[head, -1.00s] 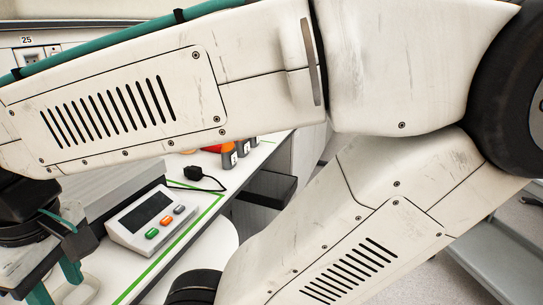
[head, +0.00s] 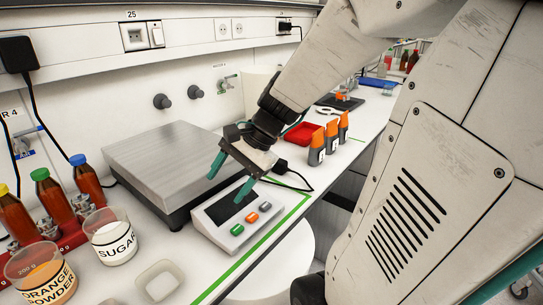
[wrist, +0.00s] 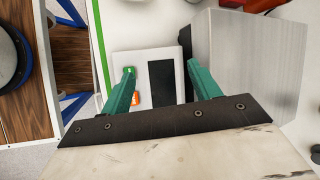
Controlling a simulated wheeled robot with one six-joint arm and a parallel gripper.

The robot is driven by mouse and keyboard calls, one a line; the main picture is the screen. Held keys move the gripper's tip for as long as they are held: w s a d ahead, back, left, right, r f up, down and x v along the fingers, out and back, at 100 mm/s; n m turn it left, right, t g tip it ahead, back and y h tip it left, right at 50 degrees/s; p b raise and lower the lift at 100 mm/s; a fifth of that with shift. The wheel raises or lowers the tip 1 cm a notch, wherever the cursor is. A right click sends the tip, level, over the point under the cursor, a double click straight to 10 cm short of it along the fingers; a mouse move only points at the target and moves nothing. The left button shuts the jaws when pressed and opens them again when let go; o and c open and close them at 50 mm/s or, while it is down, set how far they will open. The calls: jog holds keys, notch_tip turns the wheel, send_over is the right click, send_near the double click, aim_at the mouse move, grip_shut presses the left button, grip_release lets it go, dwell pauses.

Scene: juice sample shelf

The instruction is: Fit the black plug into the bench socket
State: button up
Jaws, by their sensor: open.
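The black plug (head: 280,166) lies on the bench just behind the scale's display unit, with its thin black cable curving to the right. The bench socket (head: 133,37) is in the wall trunking under the label 25, beside a white switch; its opening looks empty. My gripper (head: 226,188) is open and empty above the display unit (head: 200,222), its green fingers pointing down. In the wrist view my gripper (wrist: 161,68) spans over the display unit (wrist: 118,63). I cannot make out the plug in the wrist view.
The steel scale (head: 165,160) stands left of my gripper. Beakers (head: 112,240) and juice bottles (head: 85,182) stand front left. A black adapter (head: 17,54) hangs on the wall; another plug (head: 284,24) sits farther along.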

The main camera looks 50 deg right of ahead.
jog(key=w+d+f+m+t, duration=0.1)
jog(key=d+m, duration=0.2)
jog(key=w+d+f+m+t, duration=0.1)
jog(key=w+d+m, duration=0.1)
jog(key=d+m, duration=0.1)
jog(key=w+d+f+m+t, duration=0.1)
jog(key=d+m+t, duration=0.1)
jog(key=d, duration=0.3)
jog(key=shift+w+d+m, duration=0.2)
jog(key=shift+d+m, duration=0.05)
jog(key=shift+m, duration=0.15)
jog(key=d+f+m+t+h, duration=0.25)
jog(key=d+m, duration=0.45)
jog(key=d, duration=0.4)
jog(key=m+h, duration=0.2)
jog(key=m, duration=0.2)
send_near(285, 165)
jog(key=shift+w+a+f+t, duration=0.1)
jog(key=shift+w+f+t, duration=0.15)
jog(key=shift+w+f, duration=0.2)
jog(key=shift+w+a+f+t, duration=0.1)
jog(key=shift+w+f+t, duration=0.15)
jog(key=shift+f, duration=0.35)
jog(key=shift+w+d+f+m, duration=0.15)
jog(key=shift+d+m, duration=0.1)
jog(key=shift+m, duration=0.15)
jog(key=shift+x, duration=4.35)
jog(key=c, duration=1.3)
jog(key=shift+r, duration=2.5)
